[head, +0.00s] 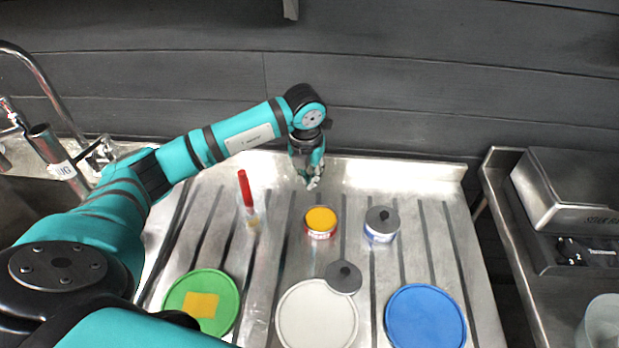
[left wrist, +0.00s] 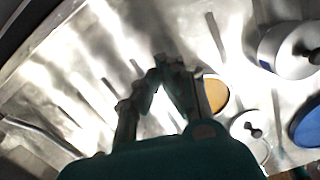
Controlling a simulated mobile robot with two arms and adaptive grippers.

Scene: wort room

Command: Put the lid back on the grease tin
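The open grease tin (head: 320,233) is red and white with orange-yellow grease showing at its top; the grease also shows in the left wrist view (left wrist: 216,94). A loose grey lid (head: 338,285) with a dark knob lies in front of it, overlapping the rim of the pale grey disc; the lid also shows in the left wrist view (left wrist: 242,124). My left gripper (head: 313,184) is behind the open tin, pointing down, apart from tin and lid. In the left wrist view its fingertips (left wrist: 157,72) come together with nothing visible between them. My right gripper is out of view.
A second tin (head: 381,237) with a grey lid on stands right of the open one. A red-handled brush (head: 246,189) is at left. Green (head: 176,297), pale grey (head: 317,318) and blue (head: 426,318) discs lie in front. A wall rises behind the grooved metal drainer.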

